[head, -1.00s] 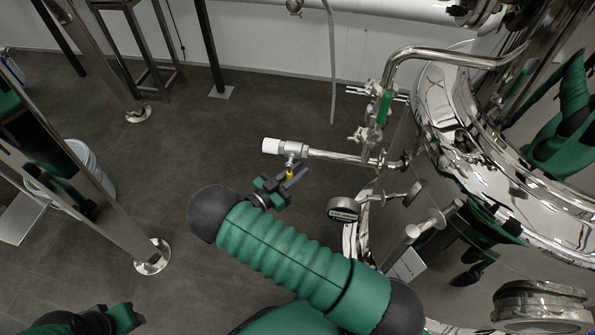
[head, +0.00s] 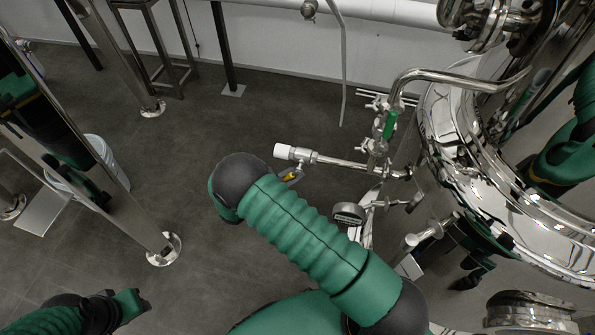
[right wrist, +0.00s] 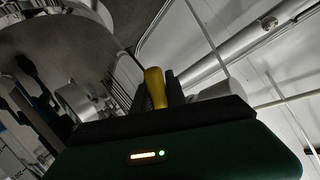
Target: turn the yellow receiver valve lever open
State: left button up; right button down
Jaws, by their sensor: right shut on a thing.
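The yellow receiver valve lever (head: 290,174) shows as a small yellow piece under the steel valve with a white cap (head: 283,151), on a horizontal pipe. In the right wrist view the yellow lever (right wrist: 154,86) stands up between the dark fingers of my right gripper (right wrist: 158,92). That gripper is shut on it. In the head view my green right arm and its dark round joint hide the right gripper. My left gripper (head: 130,301) is at the lower left, far from the valve; its jaw opening cannot be made out.
A round pressure gauge (head: 348,213) sits below the pipe. A green-handled valve (head: 390,124) stands on the pipe to the right, beside the large shiny tank (head: 445,150). A steel post (head: 125,205) and white bucket (head: 108,160) are at left. Open floor lies between.

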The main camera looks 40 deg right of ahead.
jog(key=shift+w+a, duration=0.1)
jog(key=shift+a, duration=0.1)
dwell(0.4)
jog(key=c, duration=1.3)
grip_release()
jog(key=shift+r, duration=0.1)
jog(key=shift+c, duration=0.2)
jog(key=shift+a, duration=0.1)
jog(key=p+v, duration=0.4)
jog(key=v, duration=1.2)
jog(key=shift+s+a+r, duration=0.25)
